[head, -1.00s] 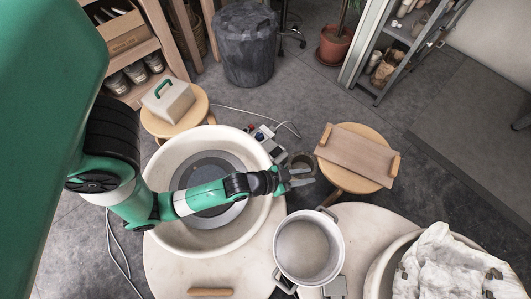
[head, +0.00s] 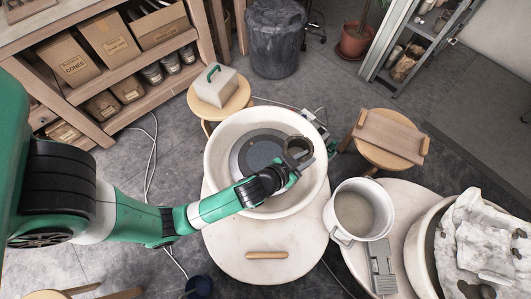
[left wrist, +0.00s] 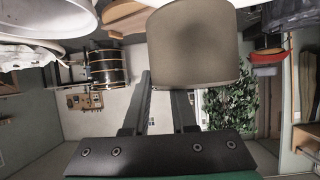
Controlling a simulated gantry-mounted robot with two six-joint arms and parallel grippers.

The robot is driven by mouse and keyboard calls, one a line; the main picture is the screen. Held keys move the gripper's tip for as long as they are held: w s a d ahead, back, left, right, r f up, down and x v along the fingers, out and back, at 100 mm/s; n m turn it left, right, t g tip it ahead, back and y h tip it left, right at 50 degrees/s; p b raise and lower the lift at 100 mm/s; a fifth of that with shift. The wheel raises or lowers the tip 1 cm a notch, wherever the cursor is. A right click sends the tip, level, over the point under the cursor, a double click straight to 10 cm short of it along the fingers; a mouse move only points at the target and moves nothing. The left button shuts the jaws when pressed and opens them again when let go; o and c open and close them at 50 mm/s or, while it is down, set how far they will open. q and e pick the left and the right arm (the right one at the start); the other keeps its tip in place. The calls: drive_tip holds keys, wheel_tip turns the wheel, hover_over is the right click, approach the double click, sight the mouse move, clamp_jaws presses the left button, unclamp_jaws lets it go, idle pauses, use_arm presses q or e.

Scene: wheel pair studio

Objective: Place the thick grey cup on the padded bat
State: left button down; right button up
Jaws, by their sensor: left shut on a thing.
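The thick grey cup (head: 298,146) is held in my left gripper (head: 294,164), above the right inner side of the wheel basin (head: 224,128). Its round opening faces up toward the head camera. In the left wrist view the cup (left wrist: 193,45) is large and grey-brown at the ends of the fingers (left wrist: 165,100). A round dark grey disc, which looks like the padded bat (head: 261,151), lies in the middle of the basin, left of the cup. It is bare, and my arm covers part of its lower edge. My right gripper is not in view.
A white bucket (head: 359,212) stands right of the basin. A stool holds a handled wooden board (head: 390,137), another a block with a green handle (head: 214,85). A wooden tool (head: 267,255) lies on the pale table. The basin rim surrounds the disc.

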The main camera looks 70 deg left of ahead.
use_arm(q)
drive_tip(key=s+a+f+b, duration=0.1)
drive_tip(key=s+a+f, duration=0.6)
drive_tip(key=a+f, duration=0.1)
drive_tip(key=shift+a+f+b, duration=0.2)
drive_tip(key=shift+a+b, duration=0.2)
drive_tip(key=shift+s+a+f+b, duration=0.1)
drive_tip(key=shift+f+b, duration=0.2)
drive_tip(key=shift+f, duration=0.6)
drive_tip(key=shift+s+a+f+b, duration=0.1)
drive_tip(key=shift+f+b, duration=0.2)
drive_tip(key=shift+f, duration=0.55)
drive_tip(key=shift+f, duration=0.1)
drive_tip(key=c, duration=0.7)
unclamp_jaws()
drive_tip(key=shift+f, duration=0.1)
